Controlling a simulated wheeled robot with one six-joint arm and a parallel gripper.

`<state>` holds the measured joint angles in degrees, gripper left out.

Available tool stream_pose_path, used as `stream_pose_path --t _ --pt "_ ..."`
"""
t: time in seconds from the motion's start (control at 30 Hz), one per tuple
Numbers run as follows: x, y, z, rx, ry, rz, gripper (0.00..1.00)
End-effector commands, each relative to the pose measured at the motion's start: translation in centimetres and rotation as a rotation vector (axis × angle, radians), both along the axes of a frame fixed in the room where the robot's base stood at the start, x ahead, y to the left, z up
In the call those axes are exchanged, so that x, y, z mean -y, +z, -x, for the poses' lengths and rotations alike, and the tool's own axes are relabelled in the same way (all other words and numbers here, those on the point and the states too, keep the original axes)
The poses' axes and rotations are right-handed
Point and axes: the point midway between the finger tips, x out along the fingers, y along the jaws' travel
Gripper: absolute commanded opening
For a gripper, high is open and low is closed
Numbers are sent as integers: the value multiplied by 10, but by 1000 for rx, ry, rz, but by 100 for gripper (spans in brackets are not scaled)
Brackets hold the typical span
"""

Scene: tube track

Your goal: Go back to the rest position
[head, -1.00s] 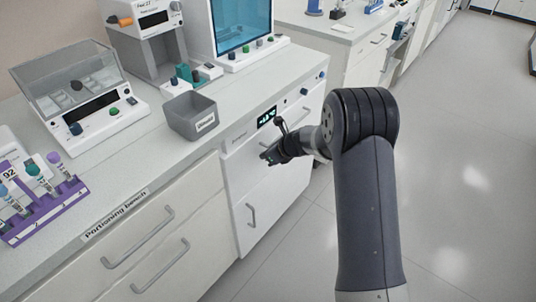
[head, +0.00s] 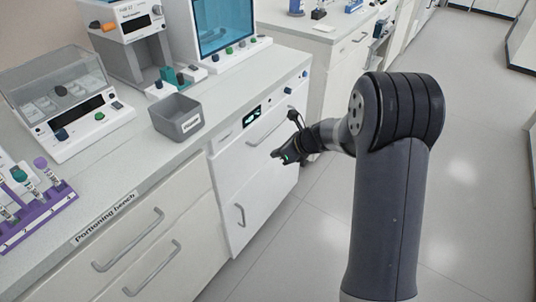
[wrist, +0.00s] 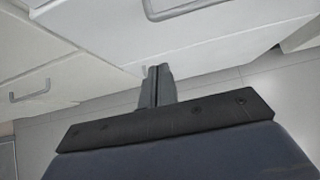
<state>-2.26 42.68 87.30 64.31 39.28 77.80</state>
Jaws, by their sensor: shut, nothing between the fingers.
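My gripper (head: 281,157) is at the end of my dark arm in the head view, in front of the white cabinet front (head: 228,185) with the small green-lit display. It is clear of the bench top. In the wrist view my gripper (wrist: 157,70) has its two fingers together with nothing between them. Cabinet fronts and floor show beyond the fingers.
The portioning bench (head: 140,170) runs along the left. On it are a purple tube rack (head: 38,217), a clear-lidded device (head: 65,105), a grey bin (head: 177,118) and a blue-windowed cabinet (head: 222,28). The floor (head: 480,180) on the right is free.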

Motion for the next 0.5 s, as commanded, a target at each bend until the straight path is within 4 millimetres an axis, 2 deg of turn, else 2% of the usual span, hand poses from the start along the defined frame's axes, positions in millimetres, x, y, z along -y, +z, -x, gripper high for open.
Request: stream_pose_path --t 0.13,0.5 --pt "7 8 5 -1 -1 0 0" --pt "8 8 5 -2 0 0 0"
